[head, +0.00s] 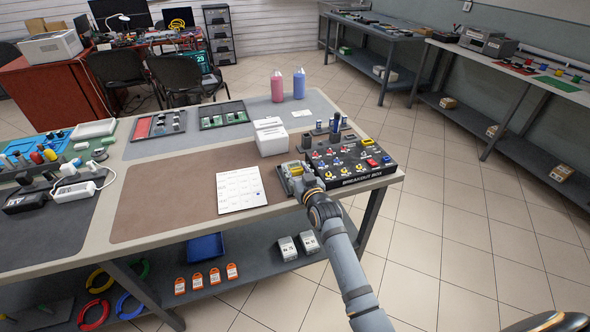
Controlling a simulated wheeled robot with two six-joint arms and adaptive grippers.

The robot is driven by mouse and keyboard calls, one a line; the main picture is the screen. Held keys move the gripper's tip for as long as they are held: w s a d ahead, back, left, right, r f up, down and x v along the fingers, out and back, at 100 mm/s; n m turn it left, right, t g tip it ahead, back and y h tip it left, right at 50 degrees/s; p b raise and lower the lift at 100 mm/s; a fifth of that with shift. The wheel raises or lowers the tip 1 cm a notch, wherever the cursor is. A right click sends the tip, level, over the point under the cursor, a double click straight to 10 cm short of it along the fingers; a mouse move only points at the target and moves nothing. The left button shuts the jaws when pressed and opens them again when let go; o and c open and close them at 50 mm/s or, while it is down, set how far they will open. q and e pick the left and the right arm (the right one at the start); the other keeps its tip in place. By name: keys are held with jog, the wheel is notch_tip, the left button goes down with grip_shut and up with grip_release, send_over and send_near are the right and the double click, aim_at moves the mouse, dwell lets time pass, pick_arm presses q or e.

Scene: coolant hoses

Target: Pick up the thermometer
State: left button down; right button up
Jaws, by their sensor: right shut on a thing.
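My right arm comes in from the lower right. Its gripper (297,184) is at the table's front edge, left of the black breakout box (347,180). It is shut on a small grey and yellow thing (295,169) that looks like the thermometer. The gripper hides part of it, and I cannot tell whether it still touches the table.
A white printed sheet (241,189) lies left of the gripper on the brown mat (160,190). A white box (271,140) stands behind. Pink (278,88) and blue (299,85) bottles stand at the back. The brown mat's left part is clear.

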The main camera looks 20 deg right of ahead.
aim_at(298, 170)
jog(key=shift+c, duration=0.3)
jog(key=shift+r, duration=0.55)
jog(key=r, duration=0.3)
jog(key=shift+s+d, duration=0.15)
jog(key=shift+s, duration=0.1)
jog(key=s+d+r+p, duration=0.1)
jog(key=s+d+r, duration=0.5)
jog(key=s+r, duration=0.3)
jog(key=s, duration=0.3)
